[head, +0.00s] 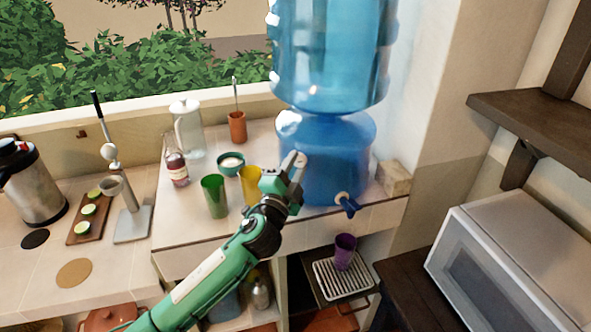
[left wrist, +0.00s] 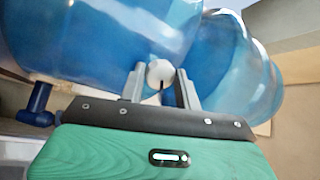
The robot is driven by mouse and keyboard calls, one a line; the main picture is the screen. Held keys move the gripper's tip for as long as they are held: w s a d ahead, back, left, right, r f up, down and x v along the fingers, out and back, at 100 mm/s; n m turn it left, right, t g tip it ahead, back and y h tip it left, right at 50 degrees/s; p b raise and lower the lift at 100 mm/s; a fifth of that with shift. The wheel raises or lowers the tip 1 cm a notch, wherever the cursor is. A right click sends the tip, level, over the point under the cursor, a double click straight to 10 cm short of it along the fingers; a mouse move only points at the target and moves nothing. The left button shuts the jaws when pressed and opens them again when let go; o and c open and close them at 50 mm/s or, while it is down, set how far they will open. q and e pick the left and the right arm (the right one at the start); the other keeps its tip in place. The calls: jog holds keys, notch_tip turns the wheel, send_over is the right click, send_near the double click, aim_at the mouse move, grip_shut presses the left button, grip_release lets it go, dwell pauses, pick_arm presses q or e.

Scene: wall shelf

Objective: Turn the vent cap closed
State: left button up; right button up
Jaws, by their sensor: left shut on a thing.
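The vent cap (left wrist: 160,72) is a small white round knob with a dark line on it, on the side of the blue water dispenser (head: 343,160). In the left wrist view it sits between the two grey fingers of my left gripper (left wrist: 161,88). In the head view my left gripper (head: 295,167) reaches up from lower left to the dispenser's front, and the cap (head: 301,159) is partly hidden by the fingers. The gripper is shut on the cap. My right gripper is not in view.
A yellow cup (head: 250,182), a green cup (head: 214,196) and a teal bowl (head: 231,163) stand close left of the gripper. A blue tap (head: 347,203) sticks out at right. Below it, a purple cup (head: 345,250) stands on a rack (head: 341,279). A microwave (head: 515,260) is at right.

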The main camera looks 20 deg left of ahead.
pick_arm(q)
jog(key=m+h, duration=0.1)
jog(key=m, duration=0.3)
jog(key=shift+a+h, duration=0.1)
jog(key=shift+h, duration=0.3)
jog(key=shift+m+h+p, duration=0.4)
jog(key=shift+m+h, duration=0.2)
jog(key=shift+m, duration=1.2)
jog(key=shift+g, duration=0.3)
jog(key=shift+f, duration=0.1)
jog(key=o, duration=1)
jog(key=shift+c, duration=0.2)
jog(key=b+v, duration=0.5)
jog(key=v, duration=0.8)
jog(key=shift+s, duration=0.35)
jog(key=shift+a+f, duration=0.1)
jog(key=shift+f, duration=0.05)
